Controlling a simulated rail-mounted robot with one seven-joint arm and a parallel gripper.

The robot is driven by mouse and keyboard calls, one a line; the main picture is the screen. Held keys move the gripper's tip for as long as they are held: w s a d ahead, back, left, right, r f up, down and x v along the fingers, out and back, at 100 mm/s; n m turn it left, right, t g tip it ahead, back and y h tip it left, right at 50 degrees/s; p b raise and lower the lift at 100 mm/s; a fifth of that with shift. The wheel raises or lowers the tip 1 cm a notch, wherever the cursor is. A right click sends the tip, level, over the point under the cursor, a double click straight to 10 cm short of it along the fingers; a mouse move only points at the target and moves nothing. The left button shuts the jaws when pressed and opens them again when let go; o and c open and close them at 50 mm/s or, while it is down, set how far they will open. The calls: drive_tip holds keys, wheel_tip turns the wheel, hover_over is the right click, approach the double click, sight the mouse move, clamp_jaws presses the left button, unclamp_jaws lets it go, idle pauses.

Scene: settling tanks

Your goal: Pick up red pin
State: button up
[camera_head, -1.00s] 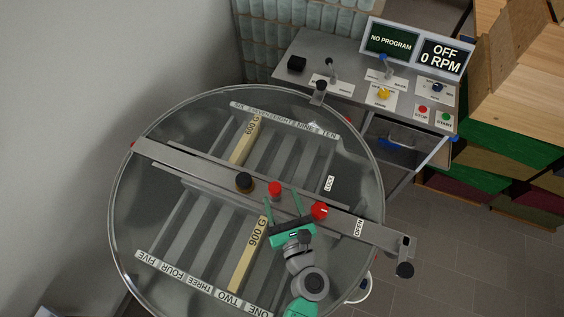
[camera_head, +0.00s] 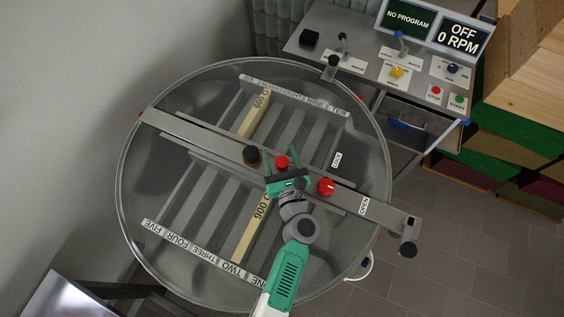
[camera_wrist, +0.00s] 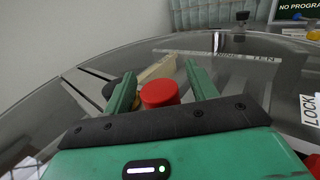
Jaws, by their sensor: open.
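The red pin (camera_head: 282,161) is a short round-topped red cylinder standing on the grey crossbar (camera_head: 190,136) over the round tank. It also shows in the wrist view (camera_wrist: 160,93), between the two green fingers. My gripper (camera_head: 281,167) is open, with one finger on each side of the pin. In the wrist view, my gripper (camera_wrist: 160,76) shows a gap at the pin's right side; contact on the left is unclear. The pin's lower part is hidden behind the gripper body.
A red knob (camera_head: 326,187) sits on the bar right of my gripper, near the LOCK (camera_head: 337,160) and OPEN (camera_head: 364,206) labels. A black knob (camera_head: 251,154) stands left of the pin. The tank rim (camera_head: 121,190) surrounds slotted racks. A control desk (camera_head: 370,62) stands behind.

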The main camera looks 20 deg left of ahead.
drive_tip(key=c, duration=1.1)
drive_tip(key=shift+o, duration=0.2)
drive_tip(key=shift+r, duration=0.15)
wheel_tip(320, 180, up, 28)
drive_tip(key=p, duration=1)
